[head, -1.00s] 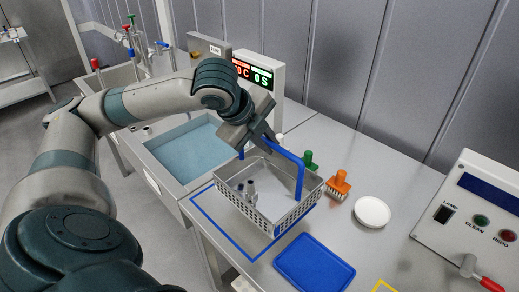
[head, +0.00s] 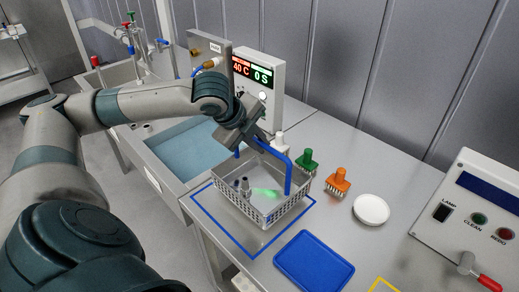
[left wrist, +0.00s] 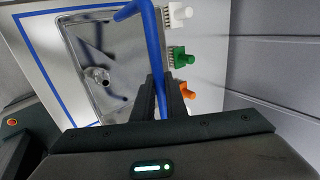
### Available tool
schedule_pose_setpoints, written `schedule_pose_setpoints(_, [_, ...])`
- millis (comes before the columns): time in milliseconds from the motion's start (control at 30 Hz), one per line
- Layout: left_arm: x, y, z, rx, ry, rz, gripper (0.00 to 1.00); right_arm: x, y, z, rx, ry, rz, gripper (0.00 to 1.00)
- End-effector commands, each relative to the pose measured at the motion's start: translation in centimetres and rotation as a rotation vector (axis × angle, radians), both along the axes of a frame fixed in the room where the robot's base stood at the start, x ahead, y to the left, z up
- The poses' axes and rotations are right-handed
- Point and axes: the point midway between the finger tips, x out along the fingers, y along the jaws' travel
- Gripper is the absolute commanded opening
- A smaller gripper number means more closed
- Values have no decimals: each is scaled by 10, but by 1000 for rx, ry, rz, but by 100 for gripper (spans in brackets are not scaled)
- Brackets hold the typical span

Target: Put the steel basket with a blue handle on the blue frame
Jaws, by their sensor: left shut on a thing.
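The steel basket (head: 283,208) has perforated walls and a blue handle (head: 288,176). It is over the back right part of the blue frame (head: 225,237), a blue outline on the steel counter; I cannot tell whether it touches the counter. Small metal parts (head: 245,187) and a green glow show inside it. My left gripper (head: 254,136) is shut on the handle's top bar. In the left wrist view the handle (left wrist: 152,50) passes between the fingers (left wrist: 160,100), and the frame (left wrist: 40,70) shows left of the basket (left wrist: 85,20). My right gripper is not in view.
White, green (head: 306,160) and orange (head: 338,184) brushes stand right of the basket. A white dish (head: 371,209) and a blue tray (head: 314,262) lie nearby. A water bath (head: 185,152) is on the left, a display box (head: 262,85) behind, a control panel (head: 480,215) at right.

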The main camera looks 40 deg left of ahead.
Motion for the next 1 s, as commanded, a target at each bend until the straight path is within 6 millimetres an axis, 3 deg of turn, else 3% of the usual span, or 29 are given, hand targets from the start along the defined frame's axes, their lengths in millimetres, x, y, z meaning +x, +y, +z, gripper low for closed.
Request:
schedule_pose_setpoints(200, [0, 0, -22, 1, 0, -1, 0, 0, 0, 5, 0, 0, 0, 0])
schedule_pose_setpoints(567, [0, 0, -25, 1, -2, 0, 0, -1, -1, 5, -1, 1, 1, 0])
schedule_pose_setpoints(600, [0, 0, -26, 1, 0, -1, 19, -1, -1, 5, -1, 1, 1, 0])
schedule_pose_setpoints(667, [0, 0, -26, 1, 1, -1, 31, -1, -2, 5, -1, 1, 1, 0])
schedule_pose_setpoints(1000, [-1, 0, -25, 1, 0, -1, 31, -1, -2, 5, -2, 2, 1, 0])
